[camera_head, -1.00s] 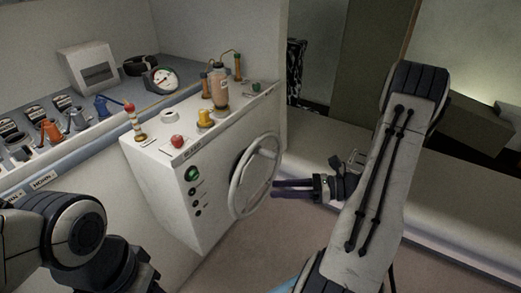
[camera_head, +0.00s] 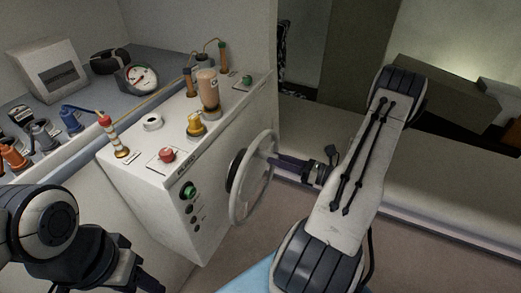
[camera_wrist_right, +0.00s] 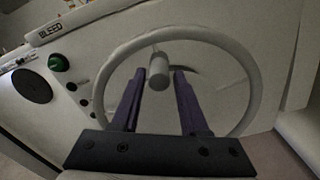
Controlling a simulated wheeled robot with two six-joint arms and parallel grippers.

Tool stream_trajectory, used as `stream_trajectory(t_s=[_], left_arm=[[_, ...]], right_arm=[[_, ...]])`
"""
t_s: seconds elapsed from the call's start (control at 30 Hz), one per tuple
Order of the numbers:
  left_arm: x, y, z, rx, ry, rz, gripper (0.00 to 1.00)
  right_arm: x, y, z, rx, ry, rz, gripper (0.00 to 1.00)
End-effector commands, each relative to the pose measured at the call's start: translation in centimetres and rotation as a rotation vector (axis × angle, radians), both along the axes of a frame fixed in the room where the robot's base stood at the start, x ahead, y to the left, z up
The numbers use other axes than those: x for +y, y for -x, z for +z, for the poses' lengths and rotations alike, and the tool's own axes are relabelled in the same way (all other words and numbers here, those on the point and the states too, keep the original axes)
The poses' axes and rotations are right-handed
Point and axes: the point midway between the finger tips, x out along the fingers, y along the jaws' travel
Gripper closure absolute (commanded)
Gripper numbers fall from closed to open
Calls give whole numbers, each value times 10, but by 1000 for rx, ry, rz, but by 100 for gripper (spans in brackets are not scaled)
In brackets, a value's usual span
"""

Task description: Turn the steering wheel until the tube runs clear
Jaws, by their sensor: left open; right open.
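The white steering wheel (camera_head: 236,196) stands on the right side face of the white console (camera_head: 150,182). My right gripper (camera_head: 273,160) is open at the wheel. In the wrist view its purple fingers (camera_wrist_right: 156,90) lie on either side of the knob's line, and I cannot tell if they touch it. A bottle with amber fluid (camera_head: 208,88) and thin tubing (camera_head: 212,42) stand on the console top. My left gripper (camera_head: 150,285) is low at the left, open, and empty.
The console top holds a red button (camera_head: 167,154), a yellow fitting (camera_head: 195,124) and a white ring (camera_head: 152,123). A green button (camera_head: 189,191) is on the front face.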

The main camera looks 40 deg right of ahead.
Motion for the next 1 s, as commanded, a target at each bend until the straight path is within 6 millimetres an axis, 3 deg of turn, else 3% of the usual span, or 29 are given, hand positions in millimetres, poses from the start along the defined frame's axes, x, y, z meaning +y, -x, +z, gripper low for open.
stream_trajectory(t_s=[0.1,0.3,0.7,0.73,0.83,1.0], left_arm=[[0,0,11,0,0,1,50],[0,0,18,0,0,1,50],[0,0,19,0,0,1,50],[0,0,19,0,0,1,50],[0,0,19,0,0,1,50],[0,0,19,0,0,1,50]], right_arm=[[13,-21,3,1,-2,6,56],[25,-44,2,0,0,3,56],[28,-52,0,0,1,0,56],[28,-52,0,0,1,0,64],[28,-52,0,0,1,0,100],[28,-51,0,0,1,0,100]])
